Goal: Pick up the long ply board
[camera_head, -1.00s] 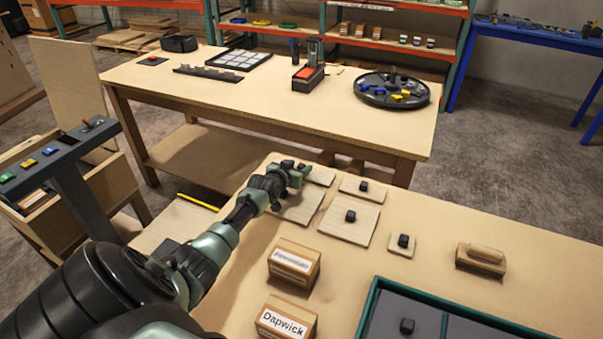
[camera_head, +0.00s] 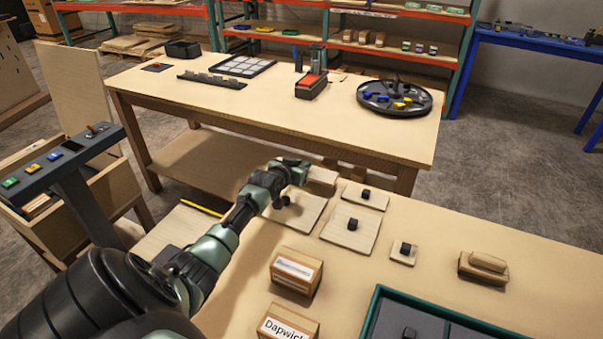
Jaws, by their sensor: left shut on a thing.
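My left gripper (camera_head: 296,172) reaches over the far left part of the near table. It is shut at the near end of a pale ply board (camera_head: 322,177), which I take for the long ply board. The gripper hides much of this board and its black knob, and the board looks slightly raised. A larger ply board (camera_head: 303,212) lies below the gripper, partly covered by my arm. Other ply boards with black knobs lie to the right: a rectangular one (camera_head: 374,200), a squarish one (camera_head: 345,236) and a small one (camera_head: 402,259). My right gripper is not in view.
Two labelled boxes (camera_head: 296,272) stand near my arm. A wooden block with a handle (camera_head: 482,268) and a green-rimmed tray (camera_head: 372,308) are to the right. Behind, a workbench (camera_head: 270,110) holds a round black tray (camera_head: 393,108). A button console (camera_head: 60,158) stands at the left.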

